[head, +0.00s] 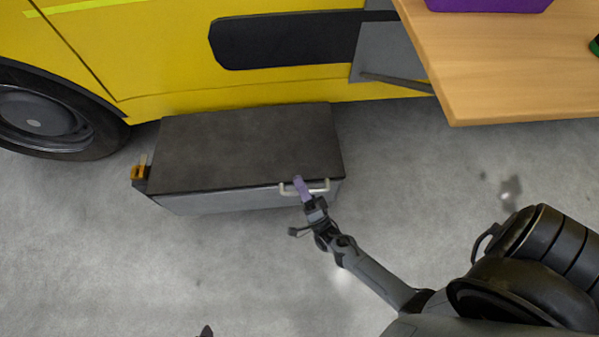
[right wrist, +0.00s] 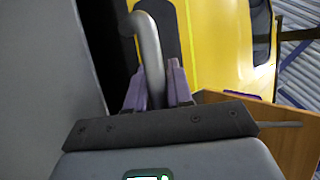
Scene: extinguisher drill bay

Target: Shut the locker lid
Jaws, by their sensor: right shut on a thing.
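The locker is a long grey box (head: 225,200) with a dark flat lid (head: 245,148), on the floor against the yellow vehicle. The lid lies over the box and looks flat or nearly so; I cannot tell if a thin gap is left at its front edge. A pale bar handle (head: 320,186) sits at the front right edge. My right gripper (head: 300,186) is shut on this handle. In the right wrist view the handle (right wrist: 149,50) runs between the purple fingers of the gripper (right wrist: 158,85).
An orange latch-like part (head: 138,172) sticks out at the locker's left end. A wooden table (head: 510,70) with a purple container (head: 490,4) stands at the upper right. A vehicle wheel (head: 40,115) is at the left. The floor (head: 120,270) in front is clear.

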